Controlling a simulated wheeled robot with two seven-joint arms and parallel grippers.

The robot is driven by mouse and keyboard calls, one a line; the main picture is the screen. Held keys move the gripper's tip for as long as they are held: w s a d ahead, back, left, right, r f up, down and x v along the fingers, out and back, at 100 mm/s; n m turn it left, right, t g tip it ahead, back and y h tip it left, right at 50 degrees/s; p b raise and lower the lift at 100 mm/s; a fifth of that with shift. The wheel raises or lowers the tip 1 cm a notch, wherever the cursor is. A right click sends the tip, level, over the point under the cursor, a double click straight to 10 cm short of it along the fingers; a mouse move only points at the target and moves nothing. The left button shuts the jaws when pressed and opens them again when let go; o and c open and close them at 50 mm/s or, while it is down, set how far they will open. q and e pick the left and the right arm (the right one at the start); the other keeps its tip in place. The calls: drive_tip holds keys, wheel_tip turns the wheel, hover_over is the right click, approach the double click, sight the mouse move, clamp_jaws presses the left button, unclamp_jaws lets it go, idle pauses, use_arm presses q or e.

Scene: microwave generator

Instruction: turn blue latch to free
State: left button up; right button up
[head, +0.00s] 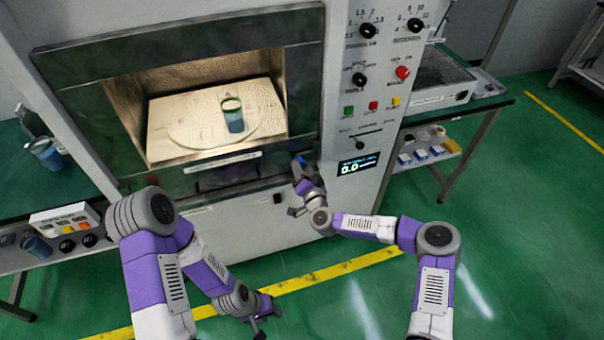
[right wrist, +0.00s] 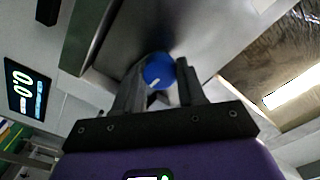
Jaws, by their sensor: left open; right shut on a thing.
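The blue latch (right wrist: 158,70) is a round blue knob with a short white mark, on the metal front of the microwave generator. In the head view, a bit of blue shows at my right gripper (head: 300,166), at the lower right corner of the chamber opening. In the right wrist view, my right gripper (right wrist: 160,92) has its two dark fingers on either side of the knob and is shut on it. The white mark points toward the lower left there. My left gripper (head: 264,312) is open and empty, low above the floor. Its fingertips are small and hard to make out.
The generator's chamber (head: 125,105) stands open with a cup (head: 232,115) on the plate inside. The control panel (head: 385,60) and the display (head: 357,166) are right of the latch. Side tables stand left and right. The green floor in front is clear.

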drive_tip(key=m+b, duration=0.7)
drive_tip(key=m, duration=0.4)
idle(0.4)
drive_tip(key=o, duration=1.1)
drive_tip(key=shift+s, duration=0.15)
drive_tip(key=p+v, duration=0.1)
drive_tip(key=v, duration=0.6)
drive_tip(key=shift+s+r, duration=0.1)
drive_tip(key=shift+s, duration=0.05)
